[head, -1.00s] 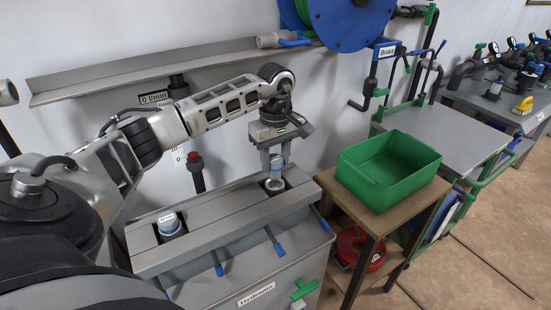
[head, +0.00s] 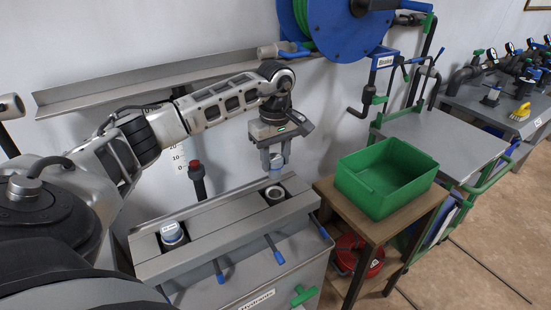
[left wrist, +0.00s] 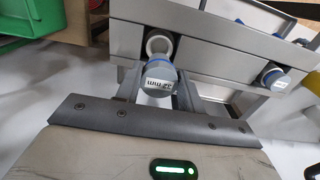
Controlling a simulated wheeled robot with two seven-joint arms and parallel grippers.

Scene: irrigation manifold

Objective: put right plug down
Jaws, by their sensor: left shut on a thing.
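My left gripper (head: 275,165) is shut on the right plug (head: 276,172), a grey plug with a blue band. It holds the plug just above and behind the right socket (head: 274,195) of the grey hydrant box (head: 222,232); this socket is open and empty. In the left wrist view the plug (left wrist: 159,80) sits between the fingers, its white cap reading 32 mm, with the empty socket (left wrist: 158,45) beyond it. The left plug (head: 172,234) stands in its own socket, and it also shows in the left wrist view (left wrist: 276,79). My right gripper is not in view.
An empty green crate (head: 386,176) stands on a wooden stand (head: 370,228) right of the box. A red coil (head: 358,256) lies below it. Blue-tipped handles (head: 273,248) stick out from the box front. A grey shelf rail (head: 150,83) runs along the wall behind.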

